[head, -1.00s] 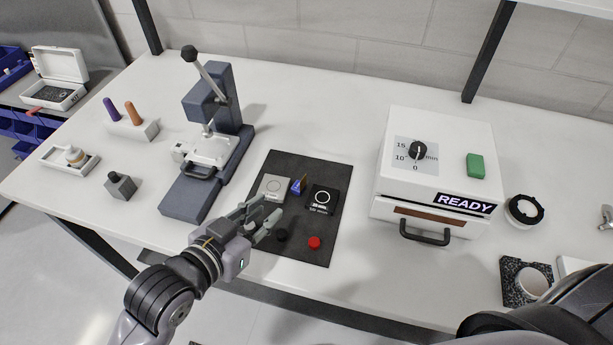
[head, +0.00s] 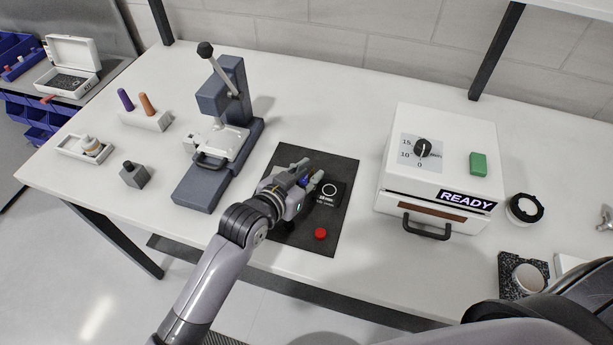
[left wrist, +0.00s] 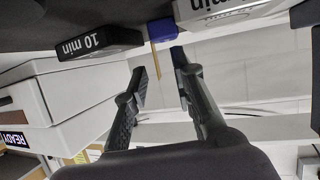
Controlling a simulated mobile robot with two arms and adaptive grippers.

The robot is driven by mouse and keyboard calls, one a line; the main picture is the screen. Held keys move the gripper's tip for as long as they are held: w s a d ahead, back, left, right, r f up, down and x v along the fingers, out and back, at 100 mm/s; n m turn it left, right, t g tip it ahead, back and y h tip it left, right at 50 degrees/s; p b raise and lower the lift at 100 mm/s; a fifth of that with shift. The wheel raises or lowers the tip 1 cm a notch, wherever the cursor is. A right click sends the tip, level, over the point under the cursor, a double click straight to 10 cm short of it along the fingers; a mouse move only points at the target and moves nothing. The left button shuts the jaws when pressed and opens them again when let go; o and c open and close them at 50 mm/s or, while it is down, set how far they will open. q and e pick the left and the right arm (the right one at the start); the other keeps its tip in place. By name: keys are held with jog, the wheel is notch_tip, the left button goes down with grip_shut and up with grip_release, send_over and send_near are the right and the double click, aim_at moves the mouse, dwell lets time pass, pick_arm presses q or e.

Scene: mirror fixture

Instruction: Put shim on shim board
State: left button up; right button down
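A small blue piece (left wrist: 160,32) with a thin brass-coloured strip (left wrist: 155,60) shows in the left wrist view, between a black block marked "10 min" (left wrist: 98,44) and a grey block (left wrist: 222,18). I cannot tell for sure that it is the shim. My left gripper (head: 311,170) is over the dark mat (head: 335,172); its fingers, also in the left wrist view (left wrist: 160,80), are apart with the strip's end showing between them. The black block (head: 329,193) lies right of the hand. No board is labelled as the shim board.
A red button-like cap (head: 320,234) is at the mat's front. A lever press (head: 225,110) stands to the left, and a white box with a "READY" sign (head: 440,150) to the right. Clear table lies between mat and box.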

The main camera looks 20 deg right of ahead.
pick_arm(q)
jog(key=shift+x, duration=0.85)
grip_shut()
